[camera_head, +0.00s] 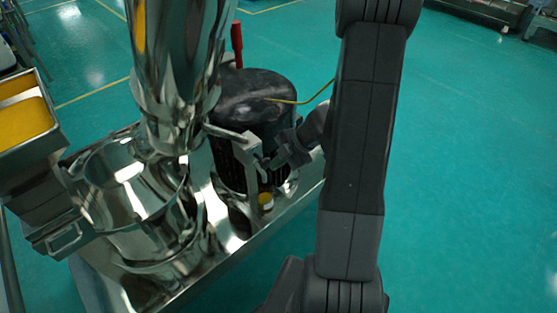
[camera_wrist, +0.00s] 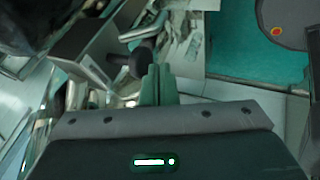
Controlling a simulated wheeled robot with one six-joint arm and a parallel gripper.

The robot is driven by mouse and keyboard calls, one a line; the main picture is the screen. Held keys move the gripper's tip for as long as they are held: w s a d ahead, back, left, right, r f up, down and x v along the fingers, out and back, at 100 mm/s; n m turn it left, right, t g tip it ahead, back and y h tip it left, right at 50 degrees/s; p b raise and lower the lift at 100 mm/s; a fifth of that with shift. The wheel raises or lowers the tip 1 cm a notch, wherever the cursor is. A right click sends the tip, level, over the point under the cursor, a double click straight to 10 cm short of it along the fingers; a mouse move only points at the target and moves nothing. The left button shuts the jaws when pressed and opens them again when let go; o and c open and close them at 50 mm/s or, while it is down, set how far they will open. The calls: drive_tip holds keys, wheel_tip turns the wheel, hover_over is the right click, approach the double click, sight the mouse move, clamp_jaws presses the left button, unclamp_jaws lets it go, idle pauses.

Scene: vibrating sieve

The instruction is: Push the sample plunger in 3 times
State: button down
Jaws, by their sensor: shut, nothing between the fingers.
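The sample plunger (camera_wrist: 143,53) shows in the wrist view as a dark knob beside a grey metal block (camera_wrist: 88,48). My gripper (camera_wrist: 157,72) is shut and empty, with its greenish fingertips together just in front of the knob. I cannot tell whether they touch it. In the head view my gripper (camera_head: 267,164) is beside the metal sampler block (camera_head: 249,149) at the end of a short pipe from the steel column. The knob itself is hard to make out there.
A black motor drum (camera_head: 250,98) stands right behind the sampler. A small container with a yellow band (camera_head: 265,201) sits below it. The steel sieve bowl (camera_head: 135,190) and a tray of yellow material (camera_head: 24,122) are at left.

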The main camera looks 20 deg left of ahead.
drive_tip(key=p+v, duration=0.1)
drive_tip(key=v, duration=0.9)
drive_tip(key=shift+s+d+p, duration=0.2)
drive_tip(key=shift+d+p, duration=0.05)
drive_tip(key=shift+p, duration=0.15)
drive_tip(key=shift+d+f+b, duration=0.1)
drive_tip(key=shift+b, duration=0.2)
